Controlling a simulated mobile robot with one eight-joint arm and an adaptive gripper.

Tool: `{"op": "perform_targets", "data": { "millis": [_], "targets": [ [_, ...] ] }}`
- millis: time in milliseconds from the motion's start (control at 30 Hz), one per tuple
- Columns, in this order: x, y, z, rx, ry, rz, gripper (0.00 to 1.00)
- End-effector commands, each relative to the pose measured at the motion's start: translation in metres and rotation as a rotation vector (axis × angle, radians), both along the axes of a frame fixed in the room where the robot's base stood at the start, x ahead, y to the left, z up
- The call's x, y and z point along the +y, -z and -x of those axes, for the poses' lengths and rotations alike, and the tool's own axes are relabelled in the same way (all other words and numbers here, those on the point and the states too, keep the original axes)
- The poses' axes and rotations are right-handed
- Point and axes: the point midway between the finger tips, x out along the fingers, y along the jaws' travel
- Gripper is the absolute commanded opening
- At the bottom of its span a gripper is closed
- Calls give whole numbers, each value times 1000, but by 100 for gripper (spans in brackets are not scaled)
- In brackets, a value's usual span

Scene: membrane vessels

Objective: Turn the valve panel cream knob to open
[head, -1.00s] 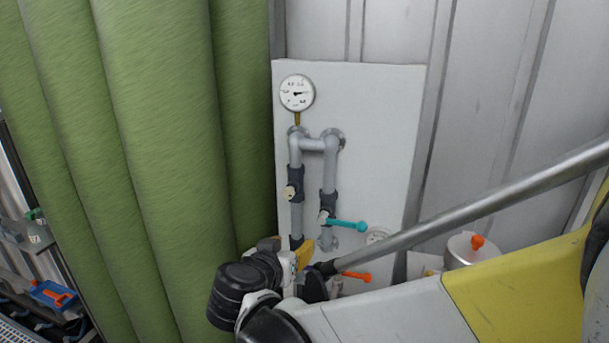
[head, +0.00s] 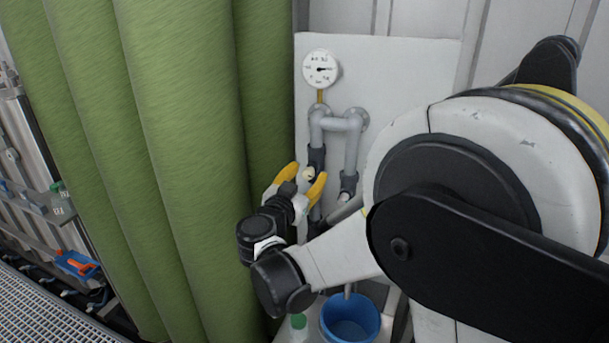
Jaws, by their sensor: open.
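The white valve panel (head: 420,75) stands behind grey pipes (head: 341,124). The cream knob (head: 309,174) sits on the dark valve body of the left pipe, below the pressure gauge (head: 320,68). My gripper (head: 307,174) has yellow fingers, spread apart, one on each side of the cream knob in the picture. The knob shows between the fingertips; I cannot tell whether either finger touches it. My arm hides the lower right of the panel, including the teal and orange handles seen earlier.
A green curtain (head: 175,150) hangs close on the left of my gripper. A blue bucket (head: 350,318) and a green-capped bottle (head: 298,322) stand below my arm. Shelving with a blue and orange item (head: 77,264) is at the far left.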

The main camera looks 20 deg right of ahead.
Motion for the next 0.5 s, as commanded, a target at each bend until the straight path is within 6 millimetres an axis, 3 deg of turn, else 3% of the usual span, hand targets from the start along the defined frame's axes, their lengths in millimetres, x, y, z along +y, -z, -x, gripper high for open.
{"op": "perform_targets", "data": {
  "millis": [400,500],
  "targets": [
    [-6,0,-8,0,0,0,47],
    [-6,0,-8,0,0,0,16]
  ]
}}
